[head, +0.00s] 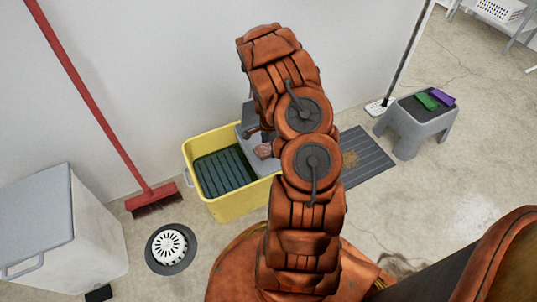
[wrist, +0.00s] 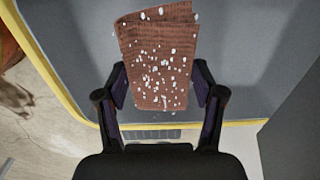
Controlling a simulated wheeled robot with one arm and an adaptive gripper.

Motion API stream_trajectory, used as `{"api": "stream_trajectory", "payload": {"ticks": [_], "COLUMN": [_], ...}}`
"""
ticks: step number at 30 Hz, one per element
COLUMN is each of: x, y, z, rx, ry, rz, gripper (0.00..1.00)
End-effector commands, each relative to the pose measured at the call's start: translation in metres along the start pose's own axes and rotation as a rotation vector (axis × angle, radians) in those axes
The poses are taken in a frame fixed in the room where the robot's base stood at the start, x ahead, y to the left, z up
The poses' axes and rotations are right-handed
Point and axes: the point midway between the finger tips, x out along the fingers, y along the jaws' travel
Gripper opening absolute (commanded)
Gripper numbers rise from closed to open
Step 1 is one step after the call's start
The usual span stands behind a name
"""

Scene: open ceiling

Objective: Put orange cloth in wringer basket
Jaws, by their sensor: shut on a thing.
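The cloth (wrist: 158,62) looks brownish orange with white specks and lies folded between the two fingers of my gripper (wrist: 160,84) in the wrist view. My gripper is shut on it. In the head view a small part of the cloth (head: 263,151) shows beside my arm, over the grey basket part (head: 243,131) at the right of the yellow bucket (head: 238,206). Grey surface and a yellow rim show behind the cloth in the wrist view. My arm hides most of the basket's right side. I cannot tell whether the cloth touches the basket.
The bucket's left part has a dark ribbed floor (head: 224,172). A red broom (head: 150,196) leans on the wall. A floor drain (head: 171,247) and a white bin (head: 65,230) are at left. A dark mat (head: 366,158) and grey stool (head: 408,126) with green and purple items are at right.

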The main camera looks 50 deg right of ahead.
Motion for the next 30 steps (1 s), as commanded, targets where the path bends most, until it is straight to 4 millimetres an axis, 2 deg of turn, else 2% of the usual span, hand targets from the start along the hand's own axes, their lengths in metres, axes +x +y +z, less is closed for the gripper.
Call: {"api": "stream_trajectory", "payload": {"ticks": [5, 12, 26, 27, 30], "x": [0.01, 0.043, 0.045, 0.046, 0.045], "y": [0.0, 0.0, -0.003, -0.003, -0.003], "z": [0.0, 0.0, 0.001, 0.001, 0.001], "rx": [0.001, -0.001, 0.0, 0.0, 0.0], "ry": [0.0, -0.001, -0.001, -0.001, -0.001], "rz": [0.0, 0.0, 0.0, 0.0, 0.0], "gripper": [0.4, 0.4, 0.4, 0.69, 0.79]}}
